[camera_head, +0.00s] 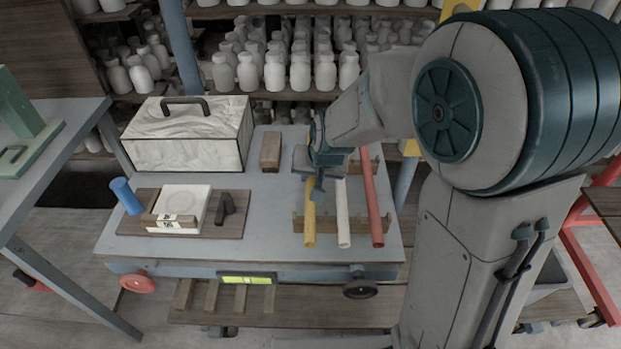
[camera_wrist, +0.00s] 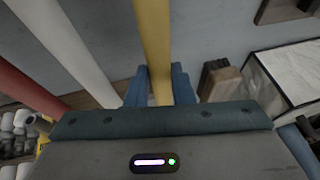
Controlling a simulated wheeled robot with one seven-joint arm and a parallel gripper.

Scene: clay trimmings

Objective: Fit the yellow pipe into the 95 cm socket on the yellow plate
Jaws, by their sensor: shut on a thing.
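The yellow pipe (camera_head: 309,228) lies beside a white pipe (camera_head: 343,220) and a red pipe (camera_head: 371,200) at the wooden rack (camera_head: 328,225) on the cart. My gripper (camera_head: 315,188) is over the yellow pipe, shut on it behind its near end. In the wrist view, the yellow pipe (camera_wrist: 153,40) runs between the two blue fingers (camera_wrist: 160,90). Whether the pipe is lifted clear of the rack, I cannot tell. A yellow piece (camera_head: 460,8) shows at the top, partly behind my arm. No socket is readable on it.
The grey cart top (camera_head: 270,205) also holds a marbled box (camera_head: 190,135) with a black handle, a wooden block (camera_head: 271,152), a wooden board (camera_head: 228,225) with a white square piece, and a blue cylinder (camera_head: 125,195). Shelves of white bottles (camera_head: 285,70) stand behind.

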